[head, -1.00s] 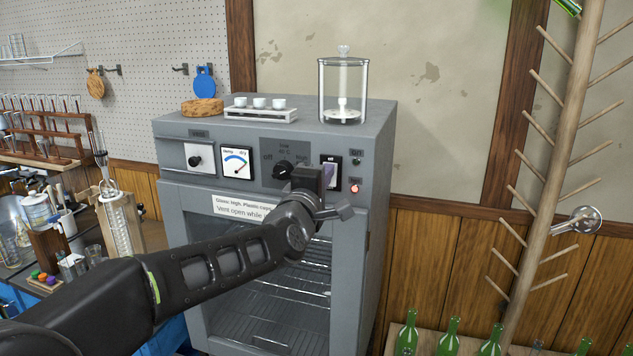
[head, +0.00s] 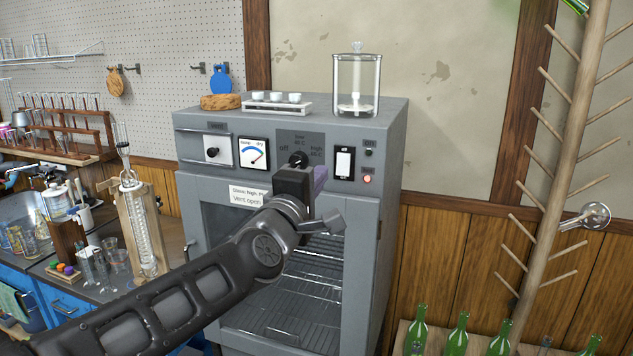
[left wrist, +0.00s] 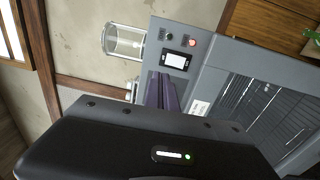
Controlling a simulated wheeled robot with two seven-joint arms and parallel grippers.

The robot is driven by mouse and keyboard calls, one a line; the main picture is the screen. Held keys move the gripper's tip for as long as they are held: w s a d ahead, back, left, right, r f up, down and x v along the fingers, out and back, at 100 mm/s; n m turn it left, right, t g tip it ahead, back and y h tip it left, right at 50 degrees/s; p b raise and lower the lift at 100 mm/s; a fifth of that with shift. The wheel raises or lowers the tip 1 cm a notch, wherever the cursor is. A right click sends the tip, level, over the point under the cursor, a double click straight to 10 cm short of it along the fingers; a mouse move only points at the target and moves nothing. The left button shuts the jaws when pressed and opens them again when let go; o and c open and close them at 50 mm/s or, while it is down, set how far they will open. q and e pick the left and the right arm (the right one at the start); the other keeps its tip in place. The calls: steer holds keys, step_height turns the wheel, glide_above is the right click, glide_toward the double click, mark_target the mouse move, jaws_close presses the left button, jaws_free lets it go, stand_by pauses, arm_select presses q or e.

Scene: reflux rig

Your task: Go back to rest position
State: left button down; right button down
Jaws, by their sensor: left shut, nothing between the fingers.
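My left gripper (head: 318,180) is shut and empty, raised in front of the grey drying oven (head: 386,150). In the head view it covers part of the oven front just below the black dial (head: 298,160). Its purple fingers (left wrist: 162,92) also show in the left wrist view, pointing toward the oven's control panel, apart from the white rocker switch (head: 344,163). A red lamp (head: 367,179) glows beside the switch. The oven door is closed, with wire racks behind its glass. My right gripper is not in view.
A glass jar (head: 357,85) and a white rack with small cups (head: 276,107) stand on the oven. A wooden peg rack (head: 562,170) and green bottles (head: 457,335) are at right. A bench with glassware (head: 140,225) is at left. The space before the oven holds my arm.

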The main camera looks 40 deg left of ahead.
arm_select(q)
steer(key=shift+s+d, duration=0.15)
steer(key=shift+s, duration=0.2)
stand_by(0.4)
